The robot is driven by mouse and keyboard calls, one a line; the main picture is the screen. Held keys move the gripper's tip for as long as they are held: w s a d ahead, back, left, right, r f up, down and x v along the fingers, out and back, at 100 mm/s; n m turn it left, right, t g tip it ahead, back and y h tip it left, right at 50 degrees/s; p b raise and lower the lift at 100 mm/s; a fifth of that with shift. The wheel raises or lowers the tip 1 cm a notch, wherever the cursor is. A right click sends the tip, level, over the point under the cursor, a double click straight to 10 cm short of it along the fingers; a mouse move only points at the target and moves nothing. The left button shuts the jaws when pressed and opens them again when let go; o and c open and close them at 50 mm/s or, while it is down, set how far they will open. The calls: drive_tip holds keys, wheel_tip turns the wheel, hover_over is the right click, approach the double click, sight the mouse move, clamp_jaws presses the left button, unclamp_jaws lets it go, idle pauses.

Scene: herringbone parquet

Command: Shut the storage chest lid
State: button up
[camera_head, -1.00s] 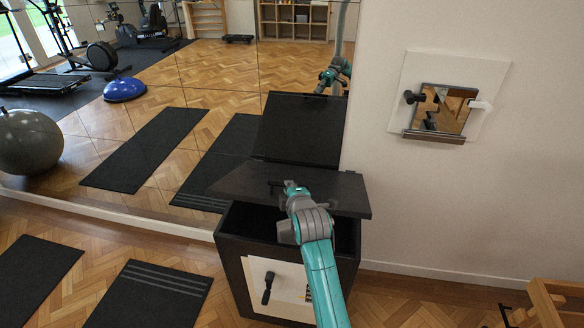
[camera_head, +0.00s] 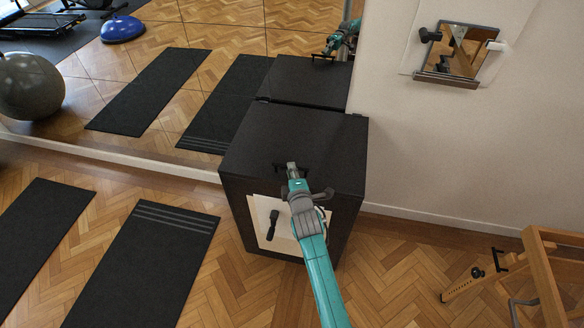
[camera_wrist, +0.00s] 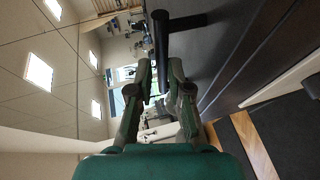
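The storage chest (camera_head: 344,205) is a black box against the mirrored wall. Its black lid (camera_head: 310,135) lies flat over the top, and no opening shows in the head view. A dark bar handle (camera_head: 276,167) is near the lid's front edge; it also shows in the wrist view (camera_wrist: 165,40). My gripper (camera_head: 292,170) is at this handle. In the wrist view my gripper (camera_wrist: 160,68) has one finger on each side of the bar and appears closed on it. The exact contact at the fingertips is hard to see.
A pale panel with a black handle (camera_head: 272,225) is on the chest's front. Black mats (camera_head: 145,265) lie on the parquet at left. A wooden frame (camera_head: 545,270) stands at right. A small mirror (camera_head: 458,50) hangs on the white wall.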

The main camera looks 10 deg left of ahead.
idle(0.3)
drive_tip(key=v, duration=1.2)
idle(0.3)
drive_tip(key=s+d+f+m+h, duration=0.1)
drive_tip(key=s+d+f+m, duration=0.3)
drive_tip(key=s+d, duration=0.6)
drive_tip(key=s+d+f+m+h, duration=0.1)
drive_tip(key=s+d+m, duration=0.6)
drive_tip(key=s, duration=0.6)
drive_tip(key=s+d+r+m+h, duration=0.1)
drive_tip(key=s+d+r+m, duration=0.1)
drive_tip(key=s, duration=0.5)
drive_tip(key=s+d+r+m+h, duration=0.1)
drive_tip(key=s+d+r+m, duration=0.2)
drive_tip(key=s+r, duration=0.3)
drive_tip(key=s+d+r+m+h, duration=0.1)
drive_tip(key=s+d+r+m, duration=0.2)
drive_tip(key=s, duration=0.5)
drive_tip(key=shift+s+d+r+m+h, duration=0.2)
drive_tip(key=shift+s+r+m+h, duration=0.3)
drive_tip(key=shift+m, duration=0.6)
drive_tip(key=shift+w+r, duration=0.1)
drive_tip(key=shift+w, duration=0.05)
